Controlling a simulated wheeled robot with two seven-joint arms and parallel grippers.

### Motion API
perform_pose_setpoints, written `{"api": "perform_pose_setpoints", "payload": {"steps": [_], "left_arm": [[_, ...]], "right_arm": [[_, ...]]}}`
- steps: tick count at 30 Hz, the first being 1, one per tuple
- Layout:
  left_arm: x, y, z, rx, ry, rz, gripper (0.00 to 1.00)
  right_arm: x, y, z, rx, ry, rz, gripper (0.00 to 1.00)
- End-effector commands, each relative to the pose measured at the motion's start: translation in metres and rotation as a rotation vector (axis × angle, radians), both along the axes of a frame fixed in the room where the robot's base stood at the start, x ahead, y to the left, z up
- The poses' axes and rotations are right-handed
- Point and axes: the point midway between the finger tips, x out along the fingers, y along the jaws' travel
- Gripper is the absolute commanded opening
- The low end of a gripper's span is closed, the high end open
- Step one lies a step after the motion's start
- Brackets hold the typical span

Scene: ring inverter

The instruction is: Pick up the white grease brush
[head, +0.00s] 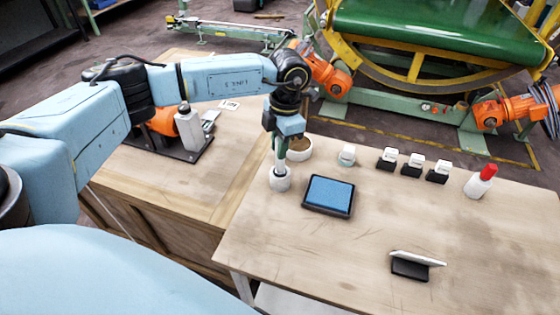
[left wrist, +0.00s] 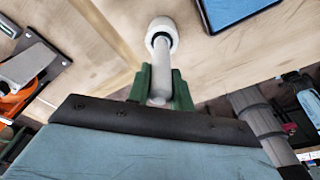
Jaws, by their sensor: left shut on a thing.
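The white grease brush (head: 279,180) is upright near the left edge of the front table, with its wide round white end down. It also shows in the left wrist view (left wrist: 162,38), a pale handle running from the round end into the jaws. My left gripper (head: 281,150) points down with its green fingers shut on the handle; the fingers also show in the left wrist view (left wrist: 160,88). I cannot tell whether the round end touches the table. My right gripper is not in view.
A blue pad in a black tray (head: 329,195) lies just right of the brush. A round wooden bowl (head: 299,149) stands behind it. Small white-and-black blocks (head: 413,165), a red-capped bottle (head: 481,182) and a tilted plate on a stand (head: 412,264) are farther right. The table's front middle is clear.

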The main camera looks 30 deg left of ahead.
Motion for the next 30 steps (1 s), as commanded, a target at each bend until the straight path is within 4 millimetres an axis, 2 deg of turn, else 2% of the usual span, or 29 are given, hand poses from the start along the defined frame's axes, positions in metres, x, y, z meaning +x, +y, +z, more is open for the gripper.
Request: {"api": "perform_pose_setpoints", "payload": {"steps": [5, 8, 15, 21, 25, 30], "left_arm": [[0.001, 0.0, 0.003, -0.001, -0.002, 0.0, 0.0], [0.001, 0.0, 0.013, 0.0, -0.004, 0.0, 0.0], [0.001, 0.0, 0.061, 0.0, -0.006, 0.0, 0.0], [0.0, 0.0, 0.091, 0.0, -0.001, 0.0, 0.0], [0.0, 0.0, 0.1, -0.001, -0.001, 0.0, 0.0], [0.0, 0.0, 0.101, 0.0, 0.0, 0.0, 0.0]], "right_arm": [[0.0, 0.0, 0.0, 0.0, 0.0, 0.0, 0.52], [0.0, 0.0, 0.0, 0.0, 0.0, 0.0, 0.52], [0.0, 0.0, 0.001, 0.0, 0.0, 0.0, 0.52], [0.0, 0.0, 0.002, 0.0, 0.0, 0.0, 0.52], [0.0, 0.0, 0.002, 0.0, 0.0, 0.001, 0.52], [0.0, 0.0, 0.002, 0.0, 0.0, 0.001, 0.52]]}}
